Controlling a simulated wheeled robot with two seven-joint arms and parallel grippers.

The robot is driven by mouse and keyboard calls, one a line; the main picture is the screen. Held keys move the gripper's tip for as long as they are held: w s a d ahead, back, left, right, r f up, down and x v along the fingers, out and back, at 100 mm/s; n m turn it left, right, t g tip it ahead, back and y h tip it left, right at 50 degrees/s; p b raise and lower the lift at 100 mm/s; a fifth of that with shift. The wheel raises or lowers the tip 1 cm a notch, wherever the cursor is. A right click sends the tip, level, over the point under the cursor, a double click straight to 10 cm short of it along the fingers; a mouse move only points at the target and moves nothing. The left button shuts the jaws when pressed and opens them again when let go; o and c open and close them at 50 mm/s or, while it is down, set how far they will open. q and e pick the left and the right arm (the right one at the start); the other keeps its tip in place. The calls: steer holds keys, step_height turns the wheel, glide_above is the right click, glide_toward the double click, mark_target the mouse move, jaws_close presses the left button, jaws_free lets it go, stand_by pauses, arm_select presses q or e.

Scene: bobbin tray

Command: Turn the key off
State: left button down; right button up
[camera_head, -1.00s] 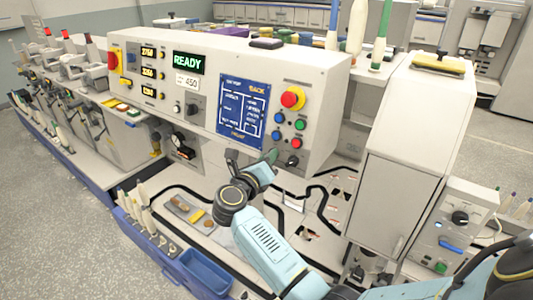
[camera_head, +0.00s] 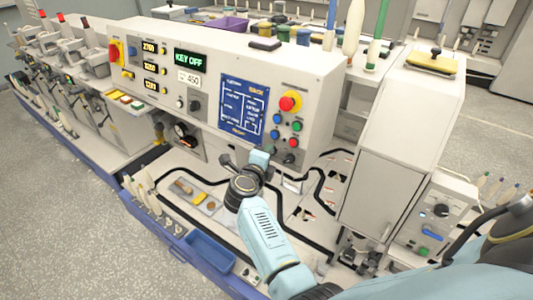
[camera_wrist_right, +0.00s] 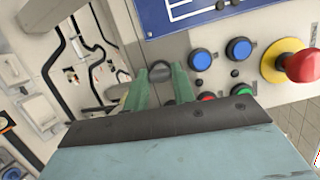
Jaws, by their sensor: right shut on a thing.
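The machine's grey control panel (camera_head: 220,75) stands in front of me. Its green display (camera_head: 188,58) reads "KEY OFF". My right gripper (camera_head: 261,157) is low in front of the panel, below the blue diagram screen (camera_head: 243,104). In the right wrist view its two green fingers (camera_wrist_right: 160,84) are close together, shut on a small dark, ring-like piece, the key (camera_wrist_right: 160,69), at their tips. The head view does not show the key clearly behind the fingers. My left gripper is not in view.
A red emergency button (camera_head: 289,102) and several coloured buttons sit right of the screen. A black knob (camera_head: 289,158) is right of the gripper. A blue bin (camera_head: 211,249) and upright bobbins are at the front left. A tall grey cabinet (camera_head: 397,150) stands at right.

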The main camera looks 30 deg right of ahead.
steer(key=shift+n, duration=0.5)
steer(key=o, duration=1)
